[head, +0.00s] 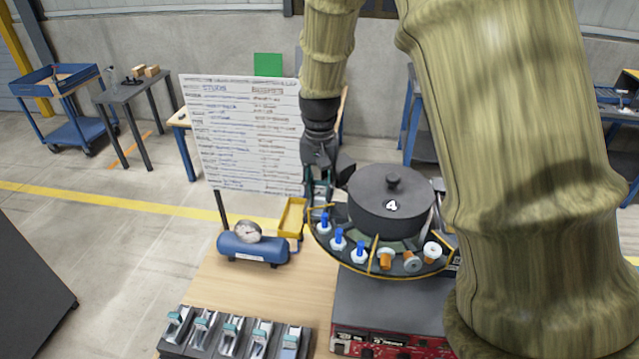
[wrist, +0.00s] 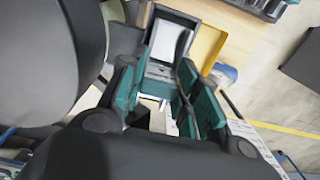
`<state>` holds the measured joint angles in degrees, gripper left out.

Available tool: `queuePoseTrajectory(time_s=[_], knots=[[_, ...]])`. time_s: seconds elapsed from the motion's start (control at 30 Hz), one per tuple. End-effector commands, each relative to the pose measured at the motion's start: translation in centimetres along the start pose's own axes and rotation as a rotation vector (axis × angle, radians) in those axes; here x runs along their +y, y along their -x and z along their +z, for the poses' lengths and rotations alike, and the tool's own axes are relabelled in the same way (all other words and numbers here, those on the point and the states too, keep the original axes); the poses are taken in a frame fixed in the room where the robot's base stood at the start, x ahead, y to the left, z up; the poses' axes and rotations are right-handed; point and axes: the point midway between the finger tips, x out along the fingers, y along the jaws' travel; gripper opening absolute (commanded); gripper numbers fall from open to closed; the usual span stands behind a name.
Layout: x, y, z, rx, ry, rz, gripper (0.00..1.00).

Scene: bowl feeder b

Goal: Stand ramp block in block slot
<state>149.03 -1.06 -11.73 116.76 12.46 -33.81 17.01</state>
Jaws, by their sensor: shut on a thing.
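My gripper (head: 320,190) is at the left edge of the round feeder, partly hidden by my arm in the head view. In the wrist view its teal-padded fingers (wrist: 158,88) are shut on a dark grey block with a pale sloped face, which I take as the ramp block (wrist: 167,42). In the head view the block is too small and covered to make out clearly. A dark rack (head: 236,350) at the table's front left holds several grey units with pale sloped faces and teal tops. I cannot tell which place is the block slot.
A yellow tray (head: 291,218) and a blue compressor with gauge (head: 252,248) stand to the left. A written board (head: 240,130) stands behind.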

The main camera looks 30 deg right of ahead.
Motion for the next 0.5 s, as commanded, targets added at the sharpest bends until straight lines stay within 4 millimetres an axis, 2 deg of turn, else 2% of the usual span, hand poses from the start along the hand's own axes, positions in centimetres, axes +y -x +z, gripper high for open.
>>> queuePoseTrajectory(time_s=[0.03,0.07,0.13,0.17,0.5], knots=[[-0.01,-0.02,-0.04,0.002,0.000,-0.001,0.00],[-0.01,-0.04,-0.03,0.002,0.000,-0.001,0.37],[-0.02,-0.02,-0.04,0.002,0.000,-0.001,0.50],[-0.02,-0.01,-0.04,0.002,0.000,-0.001,0.53],[-0.03,0.16,-0.07,0.003,0.000,-0.002,0.53]])
